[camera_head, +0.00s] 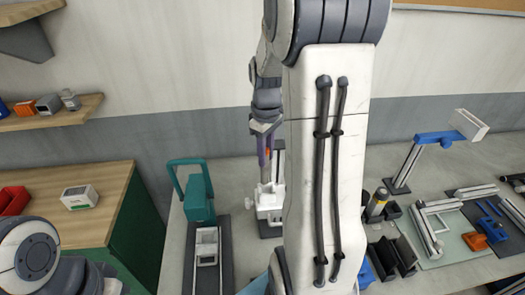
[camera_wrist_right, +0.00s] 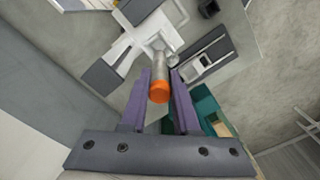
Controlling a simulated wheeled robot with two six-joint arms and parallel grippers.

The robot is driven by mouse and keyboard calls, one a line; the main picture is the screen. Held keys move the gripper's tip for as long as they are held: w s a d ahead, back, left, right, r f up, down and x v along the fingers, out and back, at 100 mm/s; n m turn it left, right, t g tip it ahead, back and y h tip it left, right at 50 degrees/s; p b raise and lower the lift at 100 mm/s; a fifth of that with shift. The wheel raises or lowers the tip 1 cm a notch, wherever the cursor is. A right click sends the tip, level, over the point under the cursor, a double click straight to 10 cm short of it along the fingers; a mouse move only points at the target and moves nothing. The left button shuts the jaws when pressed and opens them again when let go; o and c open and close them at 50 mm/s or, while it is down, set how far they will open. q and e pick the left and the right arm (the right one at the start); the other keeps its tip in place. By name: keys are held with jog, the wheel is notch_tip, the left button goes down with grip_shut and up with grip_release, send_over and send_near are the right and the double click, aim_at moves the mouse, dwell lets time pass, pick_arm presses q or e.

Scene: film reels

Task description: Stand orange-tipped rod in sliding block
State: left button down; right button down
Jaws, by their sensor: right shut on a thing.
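My right gripper (camera_head: 265,160) points down over the bench and is shut on the rod. In the right wrist view the rod's orange tip (camera_wrist_right: 159,92) and grey body show between the two purple fingers. The rod's far end overlaps a white fixture (camera_wrist_right: 126,44) there; I cannot tell if they touch. In the head view the white fixture (camera_head: 269,201) stands below the gripper. A pale hollow block (camera_head: 207,232), possibly the sliding block, sits on a dark track (camera_head: 227,268) to its left; it also shows in the right wrist view (camera_wrist_right: 203,66). My left gripper is out of view.
A teal handled object (camera_head: 197,203) stands behind the track. My right arm hides the bench's middle. A wooden-topped cabinet (camera_head: 110,190) stands left.

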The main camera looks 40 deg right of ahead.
aim_at(268, 172)
notch_tip(268, 172, down, 5)
jog(key=b, duration=0.4)
jog(key=shift+s+d, duration=0.1)
jog(key=shift+d, duration=0.05)
jog(key=shift+f, duration=0.1)
jog(key=shift+s, duration=0.15)
dwell(0.9)
jog(key=shift+f, duration=0.6)
jog(key=c, duration=0.9)
grip_release()
jog(key=shift+c, duration=0.2)
notch_tip(268, 172, up, 11)
jog(key=p, duration=0.9)
